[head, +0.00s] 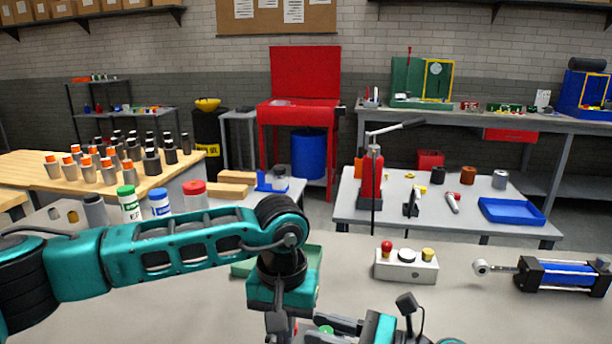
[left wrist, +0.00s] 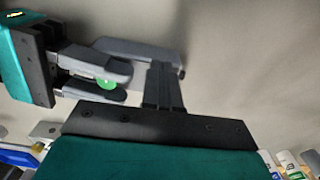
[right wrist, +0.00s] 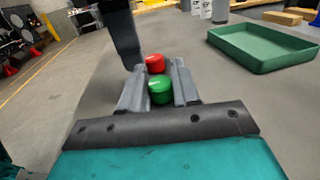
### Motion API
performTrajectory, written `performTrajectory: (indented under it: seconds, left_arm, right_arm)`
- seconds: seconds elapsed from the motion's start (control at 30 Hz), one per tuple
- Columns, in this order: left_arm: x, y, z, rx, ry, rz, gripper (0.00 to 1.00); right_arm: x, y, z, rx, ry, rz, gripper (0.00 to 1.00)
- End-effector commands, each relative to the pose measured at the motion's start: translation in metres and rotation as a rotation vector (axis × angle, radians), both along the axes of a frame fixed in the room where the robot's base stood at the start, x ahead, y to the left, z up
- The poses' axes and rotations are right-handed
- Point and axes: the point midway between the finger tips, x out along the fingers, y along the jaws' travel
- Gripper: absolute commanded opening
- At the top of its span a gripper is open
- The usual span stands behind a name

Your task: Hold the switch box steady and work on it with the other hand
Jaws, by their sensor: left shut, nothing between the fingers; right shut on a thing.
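My right gripper (right wrist: 158,85) is shut on a green round cap (right wrist: 161,91); the cap also shows in the left wrist view (left wrist: 107,86). A red cap (right wrist: 155,63) stands just beyond it in the right wrist view. My left gripper (left wrist: 165,85) is shut and empty, close beside the right fingers. A grey bar-like piece (left wrist: 130,49) lies behind the fingers; what it belongs to is unclear.
A green tray (right wrist: 262,45) lies on the bench, partly behind my left arm in the head view. A blue-and-black cylinder (head: 560,274) lies at the right. Jars with coloured lids (head: 195,196) stand at the back left. The bench between the switch box and cylinder is clear.

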Motion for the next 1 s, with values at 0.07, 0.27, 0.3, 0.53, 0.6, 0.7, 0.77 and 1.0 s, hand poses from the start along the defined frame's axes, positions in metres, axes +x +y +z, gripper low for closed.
performTrajectory:
  seconds: [0.07, 0.27, 0.3, 0.53, 0.6, 0.7, 0.77, 1.0]
  left_arm:
    - [-0.002, -0.001, 0.000, -0.005, -0.004, -0.001, 0.00]
    - [-0.007, 0.000, 0.002, -0.004, -0.002, -0.002, 0.00]
    - [-0.007, 0.000, 0.005, -0.004, -0.003, -0.002, 0.00]
    - [-0.006, 0.001, 0.032, -0.003, -0.004, -0.001, 0.00]
    - [-0.007, 0.001, 0.040, -0.003, -0.003, -0.001, 0.00]
    - [-0.007, 0.001, 0.051, -0.003, -0.003, -0.001, 0.00]
    - [-0.007, 0.001, 0.056, -0.001, -0.001, -0.001, 0.00]
    - [-0.007, 0.001, 0.060, -0.001, 0.000, -0.002, 0.00]
  right_arm:
    - [-0.003, 0.002, -0.003, -0.001, 0.006, 0.010, 0.00]
    - [-0.002, 0.002, -0.003, -0.001, 0.007, 0.009, 0.00]
    - [-0.002, 0.002, -0.003, -0.001, 0.007, 0.008, 0.00]
    - [-0.002, 0.002, -0.003, -0.001, 0.007, 0.006, 0.00]
    - [-0.002, 0.002, -0.003, -0.001, 0.007, 0.006, 0.00]
    - [-0.002, 0.002, -0.003, -0.001, 0.006, 0.005, 0.00]
    - [-0.002, 0.001, -0.003, -0.002, 0.006, 0.005, 0.00]
    - [-0.001, 0.001, -0.003, -0.002, 0.006, 0.004, 0.00]
